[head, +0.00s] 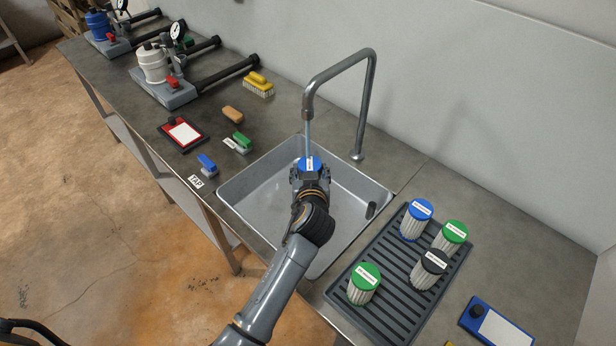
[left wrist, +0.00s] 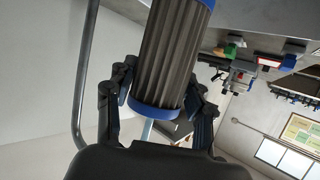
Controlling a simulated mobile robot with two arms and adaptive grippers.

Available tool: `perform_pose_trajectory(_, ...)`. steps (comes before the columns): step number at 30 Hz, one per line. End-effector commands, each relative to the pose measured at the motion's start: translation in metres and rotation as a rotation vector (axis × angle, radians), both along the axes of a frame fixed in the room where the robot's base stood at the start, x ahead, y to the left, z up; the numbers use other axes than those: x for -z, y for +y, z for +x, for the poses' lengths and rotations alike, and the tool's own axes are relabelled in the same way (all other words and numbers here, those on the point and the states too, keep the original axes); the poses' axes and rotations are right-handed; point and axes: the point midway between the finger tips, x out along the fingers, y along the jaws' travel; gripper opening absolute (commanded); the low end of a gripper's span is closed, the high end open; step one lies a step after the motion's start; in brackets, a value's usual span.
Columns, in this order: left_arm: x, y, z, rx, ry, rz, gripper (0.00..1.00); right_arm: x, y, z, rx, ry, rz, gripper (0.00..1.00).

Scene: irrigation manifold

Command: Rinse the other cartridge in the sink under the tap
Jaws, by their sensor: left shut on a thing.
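My left gripper (head: 309,182) is over the sink, shut on a cartridge with a blue cap (head: 309,163). In the left wrist view the held cartridge (left wrist: 170,60) shows a grey pleated body with blue ends, between the two fingers of the gripper (left wrist: 158,105). The tap (head: 338,75) arches over the sink (head: 250,205), and a thin stream of water (head: 308,135) runs from its spout down to the blue cap. The cartridge's body is hidden in the head view. My right gripper is not in view.
A ridged black rack (head: 385,300) right of the sink holds cartridges with blue (head: 420,209), green (head: 365,276) and black (head: 434,261) caps.

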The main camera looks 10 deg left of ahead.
Motion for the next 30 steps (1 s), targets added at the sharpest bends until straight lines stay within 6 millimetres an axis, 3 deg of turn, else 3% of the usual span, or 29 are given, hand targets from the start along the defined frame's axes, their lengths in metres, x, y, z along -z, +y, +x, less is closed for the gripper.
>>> perform_pose_trajectory(10, -0.001, 0.005, 0.002, 0.0, -0.002, 0.001, 0.17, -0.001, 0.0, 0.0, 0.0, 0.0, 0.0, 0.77)
perform_pose_trajectory(30, 0.0, -0.009, -0.003, 0.003, 0.001, -0.004, 0.17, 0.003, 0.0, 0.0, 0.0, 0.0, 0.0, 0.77)
